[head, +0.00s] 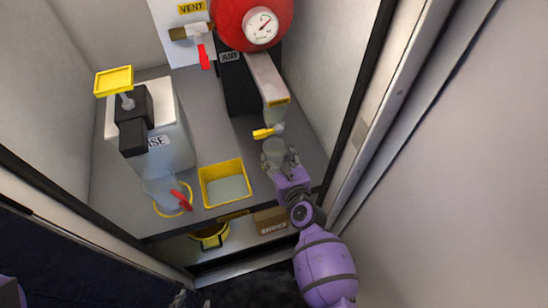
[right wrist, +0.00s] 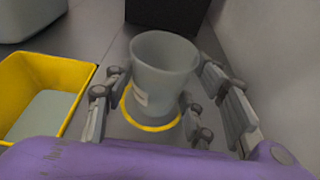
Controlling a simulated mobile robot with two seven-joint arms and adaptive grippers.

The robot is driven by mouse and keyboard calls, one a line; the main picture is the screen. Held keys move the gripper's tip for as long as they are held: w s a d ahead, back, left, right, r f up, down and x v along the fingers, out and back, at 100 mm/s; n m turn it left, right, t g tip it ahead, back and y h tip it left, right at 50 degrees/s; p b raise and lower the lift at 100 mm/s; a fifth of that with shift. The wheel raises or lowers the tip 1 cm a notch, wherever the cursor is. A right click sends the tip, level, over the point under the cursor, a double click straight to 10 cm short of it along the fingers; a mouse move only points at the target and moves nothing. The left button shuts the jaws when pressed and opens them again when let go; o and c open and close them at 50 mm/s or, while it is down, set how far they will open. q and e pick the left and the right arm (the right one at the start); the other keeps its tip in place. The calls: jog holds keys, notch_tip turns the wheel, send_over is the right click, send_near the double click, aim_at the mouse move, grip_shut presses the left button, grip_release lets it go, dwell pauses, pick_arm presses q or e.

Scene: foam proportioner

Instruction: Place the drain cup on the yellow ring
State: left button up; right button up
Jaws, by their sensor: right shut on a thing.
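The drain cup (right wrist: 163,65) is a grey, open-topped cup with a small pale label. My right gripper (right wrist: 160,98) is shut on it, with fingers on both sides. In the head view the cup (head: 274,147) is upright below the spout, at the end of my right gripper (head: 280,162). The yellow ring (right wrist: 152,127) lies on the grey counter around the cup's base in the right wrist view; I cannot tell whether the base touches the counter. The gripper hides this ring in the head view. Grey parts at the bottom edge may be my left gripper (head: 180,299).
A yellow bin (head: 222,166) stands left of the cup. A yellow valve handle (head: 268,132) is just above it. A white tank (head: 170,125) and a jug with a red handle (head: 181,199) are further left. The side wall is close on the right.

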jog(key=shift+d, duration=0.1)
jog(key=o, duration=1.3)
jog(key=shift+s+r, duration=0.1)
jog(key=shift+r, duration=0.05)
jog(key=v, duration=1.1)
jog(key=shift+s+p, duration=0.35)
jog(key=shift+p, duration=0.05)
jog(key=shift+d, duration=0.1)
